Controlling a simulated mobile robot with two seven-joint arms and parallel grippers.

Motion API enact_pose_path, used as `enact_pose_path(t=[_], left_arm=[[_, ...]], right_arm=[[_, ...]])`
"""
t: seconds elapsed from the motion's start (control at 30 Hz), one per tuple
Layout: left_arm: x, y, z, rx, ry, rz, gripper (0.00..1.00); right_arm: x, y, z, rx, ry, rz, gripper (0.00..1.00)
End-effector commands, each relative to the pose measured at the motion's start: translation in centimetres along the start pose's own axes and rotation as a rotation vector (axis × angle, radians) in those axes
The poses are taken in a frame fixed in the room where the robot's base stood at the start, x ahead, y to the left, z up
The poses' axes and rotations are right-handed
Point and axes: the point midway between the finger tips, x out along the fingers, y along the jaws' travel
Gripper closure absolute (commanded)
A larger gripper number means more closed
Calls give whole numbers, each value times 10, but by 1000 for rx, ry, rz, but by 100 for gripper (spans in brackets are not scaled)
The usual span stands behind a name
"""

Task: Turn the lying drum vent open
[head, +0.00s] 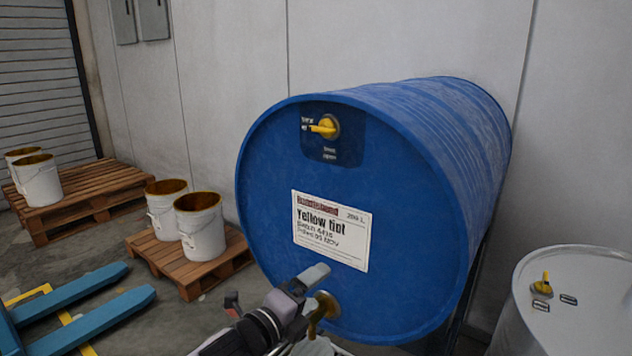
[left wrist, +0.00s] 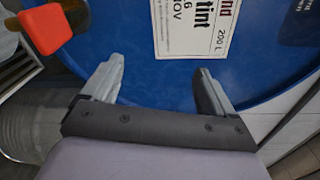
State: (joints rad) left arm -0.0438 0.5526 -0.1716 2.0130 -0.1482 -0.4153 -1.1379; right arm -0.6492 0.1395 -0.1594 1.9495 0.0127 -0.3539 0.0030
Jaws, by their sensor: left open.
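The blue drum (head: 270,165) lies on its side with its round end facing me. On a dark plate near the top of that end is the vent, a yellow handle (head: 326,127) pointing left. Small lettering stands left of it and below it; the lower words seem to read "open". My left gripper (head: 322,290) is low before the drum end, below the label and well below the vent, near a brass fitting (head: 326,306). In the left wrist view its two fingers (left wrist: 158,88) are apart with nothing between them. My right gripper is not in view.
A white drum (head: 585,285) with a yellow handle on top stands at the right. White buckets (head: 201,230) stand on wooden pallets (head: 170,265) at the left, near blue forks (head: 85,292). A red piece (left wrist: 46,28) shows near my left gripper. A wall is close behind.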

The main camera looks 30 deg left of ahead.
Motion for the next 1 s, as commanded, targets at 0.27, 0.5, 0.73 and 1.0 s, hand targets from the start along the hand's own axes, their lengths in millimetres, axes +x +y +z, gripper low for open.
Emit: enact_pose_path(t=[0.27, 0.5, 0.73, 1.0], left_arm=[[18, -144, 77, 856, -219, -233, 13], [6, -213, 108, 1254, -395, -282, 13], [13, -228, 114, 1308, -425, -282, 13], [44, -244, 119, 1303, -423, -282, 13]], right_arm=[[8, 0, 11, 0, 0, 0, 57], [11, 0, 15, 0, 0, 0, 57], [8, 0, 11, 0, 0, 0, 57], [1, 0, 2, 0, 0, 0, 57]])
